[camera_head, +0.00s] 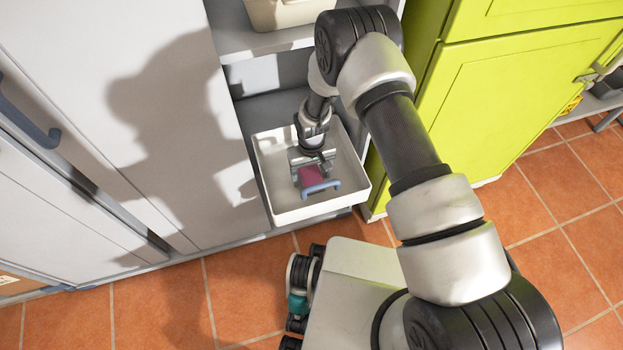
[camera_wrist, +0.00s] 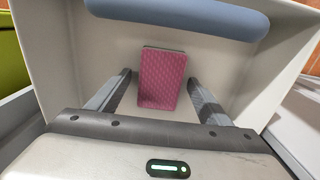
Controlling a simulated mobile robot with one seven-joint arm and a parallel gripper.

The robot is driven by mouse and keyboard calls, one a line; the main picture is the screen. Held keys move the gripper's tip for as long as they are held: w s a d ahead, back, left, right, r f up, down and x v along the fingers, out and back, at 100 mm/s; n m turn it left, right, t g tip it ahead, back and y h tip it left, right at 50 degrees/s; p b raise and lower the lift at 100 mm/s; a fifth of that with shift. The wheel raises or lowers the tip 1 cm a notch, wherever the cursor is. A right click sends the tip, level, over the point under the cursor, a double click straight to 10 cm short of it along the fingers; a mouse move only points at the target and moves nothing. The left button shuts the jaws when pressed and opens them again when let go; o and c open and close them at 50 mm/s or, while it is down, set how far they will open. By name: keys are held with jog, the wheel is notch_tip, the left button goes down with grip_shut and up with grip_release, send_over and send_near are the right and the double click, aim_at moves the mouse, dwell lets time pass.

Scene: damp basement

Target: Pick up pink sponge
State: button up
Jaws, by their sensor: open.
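The pink sponge (camera_head: 311,175) lies inside an open white drawer (camera_head: 283,217) in the head view. In the wrist view the sponge (camera_wrist: 162,79) is a textured pink block near the middle of the picture. My gripper (camera_head: 314,165) reaches down into the drawer over the sponge. In the wrist view my gripper (camera_wrist: 161,92) is open, with one finger to the left of the sponge and one to the right. Gaps show between the sponge and both fingers. In the head view the gripper hides part of the sponge.
A blue-grey handle (camera_head: 321,188) runs along the drawer's front, and it also shows in the wrist view (camera_wrist: 180,16). The drawer walls surround the gripper closely. Grey cabinet doors (camera_head: 130,120) stand at left and a lime-green cabinet (camera_head: 500,90) at right. A beige bin (camera_head: 285,12) sits on the shelf above.

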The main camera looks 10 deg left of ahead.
jog(key=c, duration=1.1)
